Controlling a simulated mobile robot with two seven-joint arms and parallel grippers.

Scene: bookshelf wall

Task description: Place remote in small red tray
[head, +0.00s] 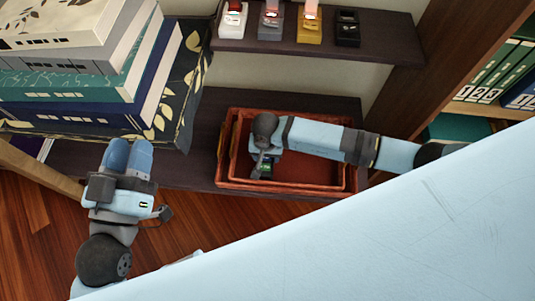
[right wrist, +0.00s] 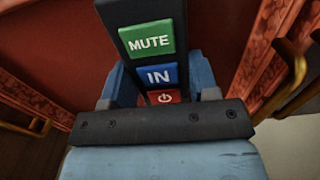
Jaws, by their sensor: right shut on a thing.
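The remote (right wrist: 150,42) is black with a green MUTE button, a blue IN button and a red power button. My right gripper (right wrist: 162,88) is shut on its lower end. In the head view the remote (head: 266,166) is small and partly hidden by my right gripper (head: 262,158), over the left part of the small red tray (head: 315,178). This tray seems nested in a larger red tray (head: 224,150). I cannot tell whether the remote touches the tray floor. My left gripper (head: 128,150) is empty, its blue fingers together, left of the trays.
The trays stand on a dark shelf (head: 195,165). Large stacked books (head: 80,85) lie at the upper left. A higher shelf (head: 385,45) holds several small boxes. Binders (head: 495,75) stand at the right. A brass handle (right wrist: 290,75) shows at each side in the right wrist view.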

